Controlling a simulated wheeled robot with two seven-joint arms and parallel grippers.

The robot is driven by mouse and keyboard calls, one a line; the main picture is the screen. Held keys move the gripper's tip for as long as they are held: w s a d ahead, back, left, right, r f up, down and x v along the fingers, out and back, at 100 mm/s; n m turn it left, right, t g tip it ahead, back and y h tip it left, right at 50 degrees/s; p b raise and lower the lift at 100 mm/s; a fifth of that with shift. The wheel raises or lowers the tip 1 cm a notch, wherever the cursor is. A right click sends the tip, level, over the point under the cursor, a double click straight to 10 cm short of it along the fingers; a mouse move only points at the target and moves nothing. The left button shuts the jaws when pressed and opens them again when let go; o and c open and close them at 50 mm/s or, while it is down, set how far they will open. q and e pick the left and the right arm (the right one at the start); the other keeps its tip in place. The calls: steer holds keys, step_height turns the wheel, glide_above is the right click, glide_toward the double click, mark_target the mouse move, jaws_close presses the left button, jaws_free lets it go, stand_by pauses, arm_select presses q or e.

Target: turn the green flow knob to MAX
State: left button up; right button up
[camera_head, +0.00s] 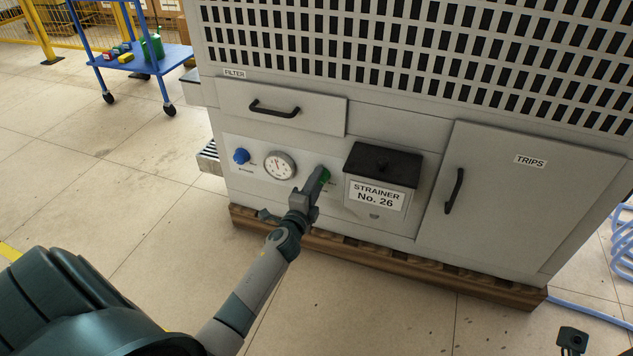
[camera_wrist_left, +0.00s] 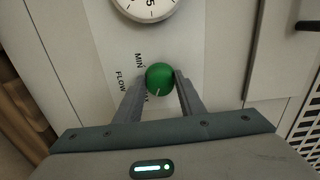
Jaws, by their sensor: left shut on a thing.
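The green flow knob (camera_wrist_left: 160,78) sits between the two fingers of my left gripper (camera_wrist_left: 160,92) in the left wrist view. The fingers are shut on its sides. A short white mark shows on the knob's lower part, pointing down and slightly left. The MIN label (camera_wrist_left: 139,61) is to its upper left; FLOW is further left, and another label below the knob is partly hidden by a finger. In the head view, my left gripper (camera_head: 316,184) reaches the panel and covers most of the knob (camera_head: 325,176). A dark part at the lower right edge may be my right gripper (camera_head: 572,340); its jaws cannot be made out.
A round gauge (camera_head: 280,165) and a blue knob (camera_head: 241,156) are left of the green knob. The black-lidded strainer box (camera_head: 381,178) stands out close on the right. The filter drawer (camera_head: 290,108) is above. A wooden pallet (camera_head: 390,260) lies under the cabinet; floor in front is clear.

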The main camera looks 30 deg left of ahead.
arm_select(q)
steer(key=m, duration=0.3)
steer(key=shift+d+m, duration=0.1)
steer(key=shift+m, duration=0.3)
stand_by(0.3)
steer(key=o, duration=1)
steer(key=shift+o, duration=0.2)
